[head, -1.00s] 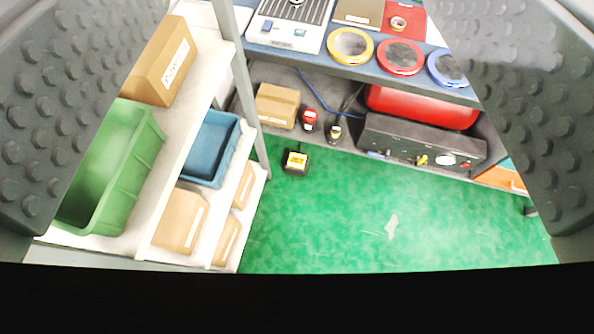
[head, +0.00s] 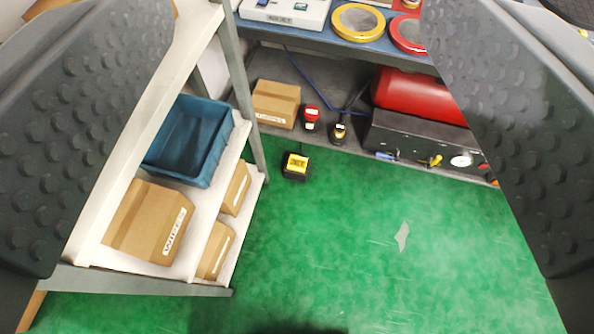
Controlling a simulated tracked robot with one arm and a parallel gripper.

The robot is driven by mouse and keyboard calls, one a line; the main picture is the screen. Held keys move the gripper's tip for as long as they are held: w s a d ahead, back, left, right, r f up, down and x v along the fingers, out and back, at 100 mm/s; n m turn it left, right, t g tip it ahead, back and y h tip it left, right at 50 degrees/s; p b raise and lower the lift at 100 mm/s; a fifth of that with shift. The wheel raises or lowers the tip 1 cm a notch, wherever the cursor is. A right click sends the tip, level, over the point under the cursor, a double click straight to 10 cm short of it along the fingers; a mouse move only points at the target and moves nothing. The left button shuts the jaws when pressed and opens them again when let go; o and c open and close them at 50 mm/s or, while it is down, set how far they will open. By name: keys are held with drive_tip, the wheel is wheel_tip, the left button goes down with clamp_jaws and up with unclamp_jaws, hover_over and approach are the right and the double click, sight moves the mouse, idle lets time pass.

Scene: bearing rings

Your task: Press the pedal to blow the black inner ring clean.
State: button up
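The pedal (head: 295,166), a small black block with a yellow labelled top, sits on the green floor just in front of the bench's lower shelf. My gripper (head: 302,285) shows as two dark studded fingers at the left and right sides, wide apart with nothing between them. The pedal appears in the gap between the fingers, well beyond them; I see no contact. I cannot make out the black inner ring in this view.
A shelf rack with a blue bin (head: 188,140) and cardboard boxes (head: 148,222) stands left of the pedal. A box (head: 276,103), a red-topped item (head: 311,116), a red tank (head: 420,94) and a black panel (head: 415,138) fill the lower shelf.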

clamp_jaws()
idle(1.7)
